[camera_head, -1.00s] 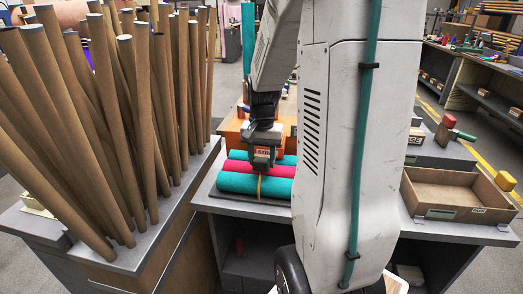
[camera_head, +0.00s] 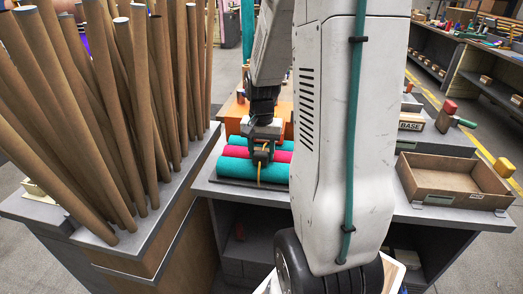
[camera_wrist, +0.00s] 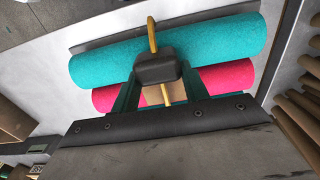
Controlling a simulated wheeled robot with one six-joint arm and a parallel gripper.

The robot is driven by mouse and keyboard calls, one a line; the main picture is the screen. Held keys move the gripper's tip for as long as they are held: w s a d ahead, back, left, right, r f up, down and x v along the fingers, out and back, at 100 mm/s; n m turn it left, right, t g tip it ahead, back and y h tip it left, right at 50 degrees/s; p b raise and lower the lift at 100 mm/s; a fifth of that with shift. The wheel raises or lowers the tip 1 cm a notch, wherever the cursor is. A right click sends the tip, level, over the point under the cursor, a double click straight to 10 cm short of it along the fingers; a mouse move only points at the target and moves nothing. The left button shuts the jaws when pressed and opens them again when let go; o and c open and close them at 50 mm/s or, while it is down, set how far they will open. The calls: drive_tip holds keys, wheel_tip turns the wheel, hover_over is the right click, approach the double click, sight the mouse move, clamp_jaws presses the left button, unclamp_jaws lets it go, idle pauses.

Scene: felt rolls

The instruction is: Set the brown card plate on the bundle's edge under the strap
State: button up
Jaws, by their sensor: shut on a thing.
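My gripper (camera_head: 262,155) is low over the rolled bundle, its dark fingertips closed. In the wrist view, the gripper (camera_wrist: 156,68) covers the middle of the bundle. A small tan piece, which looks like the brown card plate (camera_wrist: 153,96), shows between its fingers and is mostly hidden. I cannot tell if it touches the bundle. The bundle has a near teal roll (camera_head: 234,171), a pink roll (camera_head: 232,152) and another teal roll behind. The yellow strap (camera_head: 259,176) crosses the rolls at the gripper. In the wrist view the strap (camera_wrist: 152,35) shows on both sides of the fingertips.
Tall cardboard tubes (camera_head: 130,100) stand close on the left. An open brown tray (camera_head: 448,180) and a block marked BASE (camera_head: 411,122) are on the right. An orange box (camera_head: 236,112) is behind the bundle. My arm hides the middle of the bench.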

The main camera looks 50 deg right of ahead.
drive_tip(key=shift+f, duration=0.4)
drive_tip(key=o, duration=1.3)
drive_tip(key=shift+c, duration=0.2)
drive_tip(key=shift+r, duration=0.1)
wheel_tip(320, 180, up, 8)
drive_tip(key=shift+f, duration=0.2)
